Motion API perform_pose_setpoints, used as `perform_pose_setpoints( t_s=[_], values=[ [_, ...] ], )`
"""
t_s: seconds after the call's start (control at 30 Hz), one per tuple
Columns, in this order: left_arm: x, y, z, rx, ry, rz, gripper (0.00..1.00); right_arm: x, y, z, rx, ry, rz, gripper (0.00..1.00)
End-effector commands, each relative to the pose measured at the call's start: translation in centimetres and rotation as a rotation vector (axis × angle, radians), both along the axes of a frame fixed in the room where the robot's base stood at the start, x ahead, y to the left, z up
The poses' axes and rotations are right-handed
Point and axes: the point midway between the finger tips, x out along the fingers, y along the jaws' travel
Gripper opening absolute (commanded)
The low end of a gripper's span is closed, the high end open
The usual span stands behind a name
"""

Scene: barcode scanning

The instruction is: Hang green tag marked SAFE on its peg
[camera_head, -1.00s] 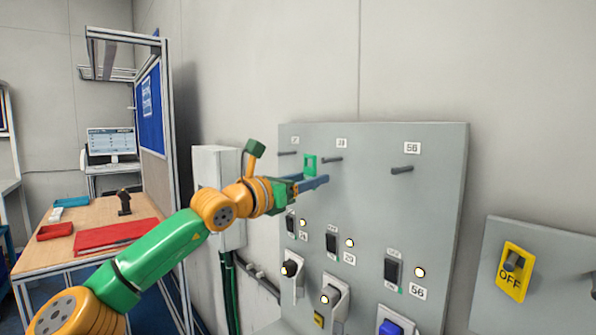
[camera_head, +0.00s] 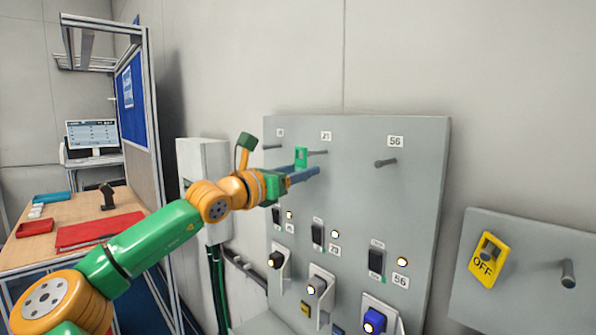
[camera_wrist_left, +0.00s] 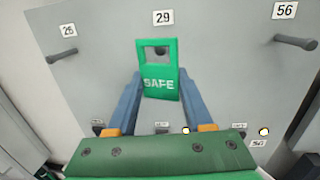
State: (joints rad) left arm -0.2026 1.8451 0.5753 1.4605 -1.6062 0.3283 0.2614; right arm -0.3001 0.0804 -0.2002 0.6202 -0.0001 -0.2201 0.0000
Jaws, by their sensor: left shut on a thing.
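My left gripper (camera_head: 308,170) is shut on the green tag (camera_head: 301,157), in front of the grey panel. In the left wrist view the tag (camera_wrist_left: 161,88) hangs upright between the blue fingers, reads SAFE and has a square hole at its top. Through that hole shows the end of the peg (camera_wrist_left: 161,51) under label 29. In the head view that peg (camera_head: 318,153) reaches out just right of the tag. I cannot tell whether the peg enters the hole or is still behind it. My right gripper is not in view.
The grey panel (camera_head: 420,215) has another peg (camera_head: 386,163) under label 56 and one (camera_wrist_left: 62,56) under label 26. Switches and lit lamps sit below. A yellow OFF tag (camera_head: 489,259) hangs on a second panel at right.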

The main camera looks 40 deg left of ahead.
Motion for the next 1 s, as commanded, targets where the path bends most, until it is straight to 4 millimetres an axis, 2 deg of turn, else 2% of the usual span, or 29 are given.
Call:
perform_pose_setpoints(
  t_s=[0.63,1.0],
  values=[
    [-0.03,-0.02,-0.08,0.000,-0.002,0.000,0.00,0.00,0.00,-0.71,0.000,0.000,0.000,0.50],
    [0.16,-0.02,0.08,0.001,0.000,0.000,0.00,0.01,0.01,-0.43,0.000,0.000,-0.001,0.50]
  ],
)
